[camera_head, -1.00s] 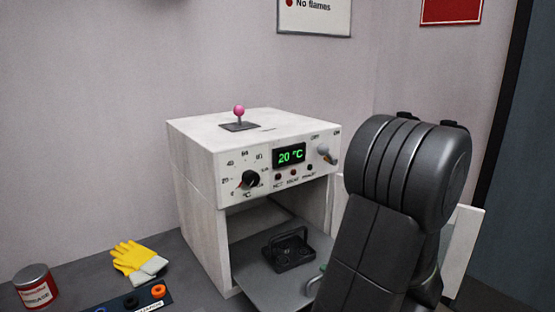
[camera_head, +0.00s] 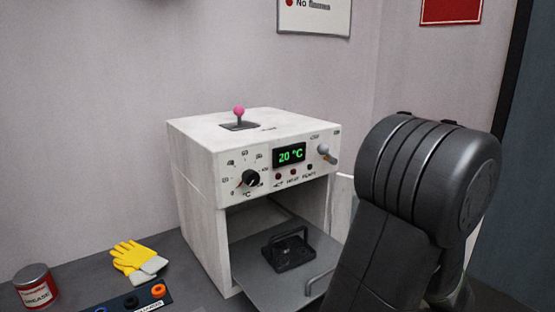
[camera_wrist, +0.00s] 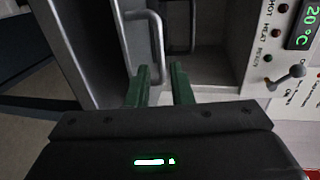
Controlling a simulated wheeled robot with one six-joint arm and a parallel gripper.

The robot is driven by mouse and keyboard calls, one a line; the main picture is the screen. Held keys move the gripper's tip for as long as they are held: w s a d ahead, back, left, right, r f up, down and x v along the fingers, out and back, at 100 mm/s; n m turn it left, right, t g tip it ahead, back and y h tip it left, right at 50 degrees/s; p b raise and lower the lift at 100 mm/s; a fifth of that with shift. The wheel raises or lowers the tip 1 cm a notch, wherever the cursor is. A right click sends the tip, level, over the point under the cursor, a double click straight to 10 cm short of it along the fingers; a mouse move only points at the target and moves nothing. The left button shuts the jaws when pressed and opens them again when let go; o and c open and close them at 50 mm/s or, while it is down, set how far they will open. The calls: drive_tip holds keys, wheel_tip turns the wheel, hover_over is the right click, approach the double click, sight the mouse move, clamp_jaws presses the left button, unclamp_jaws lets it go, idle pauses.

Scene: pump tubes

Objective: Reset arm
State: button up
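My gripper (camera_wrist: 162,84) shows in the wrist view as two green fingers standing apart, with nothing clearly held between them. A grey metal handle (camera_wrist: 157,45) is just beyond the fingertips; whether it touches them I cannot tell. In the head view my dark arm hides the gripper. The white heater box (camera_head: 205,150) stands on the bench with its front open. A grey plate (camera_head: 262,287) extends from its opening, carrying a black fixture (camera_head: 288,250) and the handle (camera_head: 318,284) at its right edge.
The box has a pink-knobbed lever (camera_head: 239,112) on top, a dial (camera_head: 251,178), a 20 °C display (camera_head: 290,155) and a switch (camera_head: 327,154). Yellow gloves (camera_head: 135,258), a grease can (camera_head: 36,286) and a dark holder with rings (camera_head: 130,301) lie on the left of the bench.

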sight(313, 267)
drive_tip(key=p+x, duration=0.1)
drive_tip(key=x, duration=1)
drive_tip(key=shift+w+a+r, duration=0.15)
